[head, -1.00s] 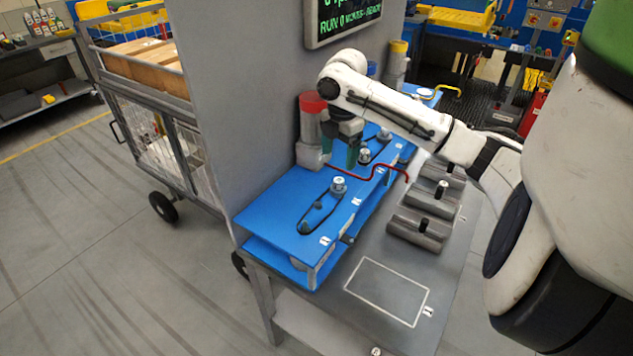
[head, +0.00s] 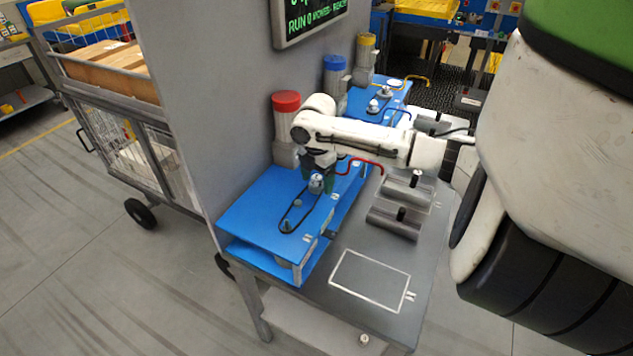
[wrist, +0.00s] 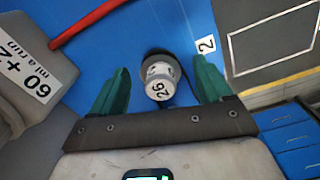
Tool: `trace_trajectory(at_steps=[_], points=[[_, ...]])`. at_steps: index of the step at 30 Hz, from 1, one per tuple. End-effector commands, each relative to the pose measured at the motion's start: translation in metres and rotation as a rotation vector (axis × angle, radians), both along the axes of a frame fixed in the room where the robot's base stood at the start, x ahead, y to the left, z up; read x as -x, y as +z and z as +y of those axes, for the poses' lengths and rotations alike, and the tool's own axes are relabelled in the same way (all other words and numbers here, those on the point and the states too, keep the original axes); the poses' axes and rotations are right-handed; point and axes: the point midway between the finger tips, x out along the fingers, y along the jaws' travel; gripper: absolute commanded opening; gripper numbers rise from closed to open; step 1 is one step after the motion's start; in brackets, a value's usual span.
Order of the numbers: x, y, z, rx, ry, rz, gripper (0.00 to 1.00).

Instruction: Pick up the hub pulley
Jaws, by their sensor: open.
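A silver pulley (head: 316,184) stands upright on the front blue deck (head: 246,208), at the far end of a dark belt loop. In the wrist view the silver pulley (wrist: 160,82) shows the number 26 on its end. My gripper (wrist: 161,66) is open, with one green finger on each side of the pulley and a visible gap to each. In the head view my gripper (head: 320,175) is low over the deck and partly hides the pulley. A small post (head: 286,226) stands inside the near end of the belt.
A red-capped motor (head: 286,125) and a red bent rod (head: 366,163) are close to my gripper. Grey blocks with black knobs (head: 396,222) stand on the grey table to the right. A white-outlined area (head: 370,281) on the table is empty. A grey panel rises behind the deck.

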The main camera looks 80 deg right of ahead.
Motion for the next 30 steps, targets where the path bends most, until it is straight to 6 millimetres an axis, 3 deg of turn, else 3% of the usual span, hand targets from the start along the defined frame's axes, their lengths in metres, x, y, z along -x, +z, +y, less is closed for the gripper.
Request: trace_trajectory(at_steps=[8,27,30], points=[[-0.0003,-0.004,0.0001,0.001,0.0,-0.001,0.78],[-0.0003,-0.0036,0.0001,0.001,0.0,-0.001,0.18],[-0.0004,-0.0034,0.0,0.001,0.0,-0.001,0.16]])
